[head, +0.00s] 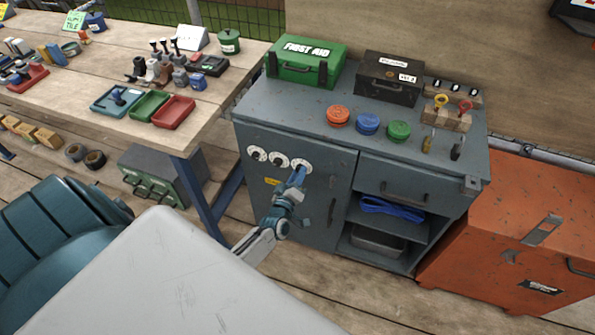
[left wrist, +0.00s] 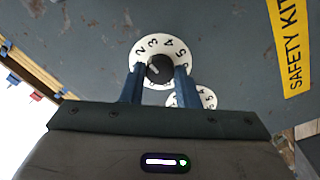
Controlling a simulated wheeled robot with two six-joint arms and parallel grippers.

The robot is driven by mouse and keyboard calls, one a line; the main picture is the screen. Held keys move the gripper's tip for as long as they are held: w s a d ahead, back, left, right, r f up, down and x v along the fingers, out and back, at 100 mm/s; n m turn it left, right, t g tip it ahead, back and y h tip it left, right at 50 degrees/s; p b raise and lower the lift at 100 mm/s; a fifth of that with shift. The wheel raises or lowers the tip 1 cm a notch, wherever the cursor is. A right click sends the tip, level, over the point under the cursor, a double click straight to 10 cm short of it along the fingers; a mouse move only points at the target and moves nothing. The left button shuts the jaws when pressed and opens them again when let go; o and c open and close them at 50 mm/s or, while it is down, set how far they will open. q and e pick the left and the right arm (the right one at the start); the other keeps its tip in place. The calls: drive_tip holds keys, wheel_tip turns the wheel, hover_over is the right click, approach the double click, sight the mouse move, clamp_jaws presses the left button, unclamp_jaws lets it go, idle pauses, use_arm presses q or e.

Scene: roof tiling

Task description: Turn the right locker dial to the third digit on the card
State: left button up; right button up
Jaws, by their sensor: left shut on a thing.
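The grey locker (head: 325,165) has three white dials in a row on its door: the left dial (head: 256,155), the middle dial (head: 279,161) and the right dial (head: 306,165). My left gripper (head: 299,176) is at the right dial, partly covering it. In the left wrist view, my left gripper (left wrist: 159,80) has its blue fingers on both sides of the right dial's dark knob (left wrist: 160,69), shut on it. Digits 2 to 5 show on that dial's rim; the fingers hide others. A neighbouring dial (left wrist: 208,98) is partly hidden. No card with readable digits shows. My right gripper is out of view.
A yellow SAFETY KIT label (left wrist: 293,45) is beside the dials. The locker top holds a green first aid box (head: 305,65), a dark box (head: 388,80) and coloured discs (head: 367,124). An orange chest (head: 510,230) stands right, a wooden table (head: 110,75) left.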

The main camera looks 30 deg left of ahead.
use_arm(q)
drive_tip(key=m+p, duration=0.1)
drive_tip(key=m, duration=0.2)
drive_tip(key=shift+m+p, duration=0.35)
drive_tip(key=shift+m, duration=0.45)
drive_tip(key=o, duration=1)
drive_tip(key=shift+c, duration=0.2)
